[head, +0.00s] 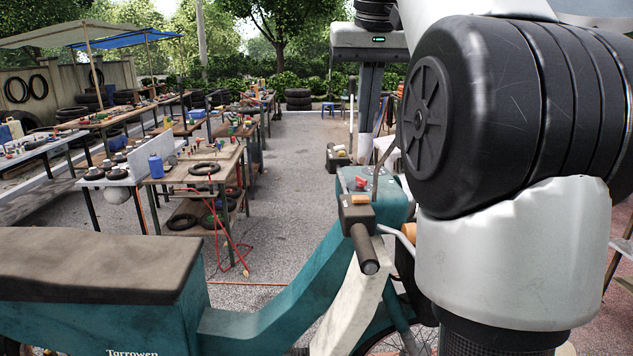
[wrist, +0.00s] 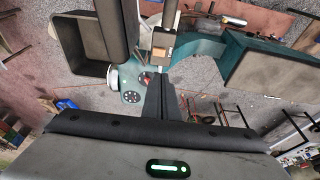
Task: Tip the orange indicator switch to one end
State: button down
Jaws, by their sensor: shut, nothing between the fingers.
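The orange indicator switch (head: 361,199) sits on the dark control box (head: 355,216) at the inner end of the scooter's handlebar grip (head: 368,252). It also shows in the wrist view (wrist: 158,53), small, so its tilt is hard to tell. My gripper (wrist: 161,76) shows in the wrist view, its fingers together and empty. Its tips appear just below the switch in that picture; I cannot tell whether they touch anything. In the head view my gripper is not seen, and my arm's large links cover the right side.
The teal scooter has a brown seat (head: 95,262) and a red knob (head: 361,182) near the switch. A black open box or basket (wrist: 82,45) lies left of the handlebar in the wrist view. Cluttered workbenches (head: 195,170) stand farther back; open pavement lies between.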

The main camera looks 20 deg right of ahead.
aim_at(357, 196)
jog(key=b+x, duration=0.1)
jog(key=x, duration=0.8)
jog(key=b+x, duration=0.1)
jog(key=x, duration=0.3)
jog(key=shift+s+f+b, duration=0.3)
jog(key=shift+s+f, duration=0.05)
jog(key=shift+f, duration=0.05)
jog(key=shift+a, duration=0.1)
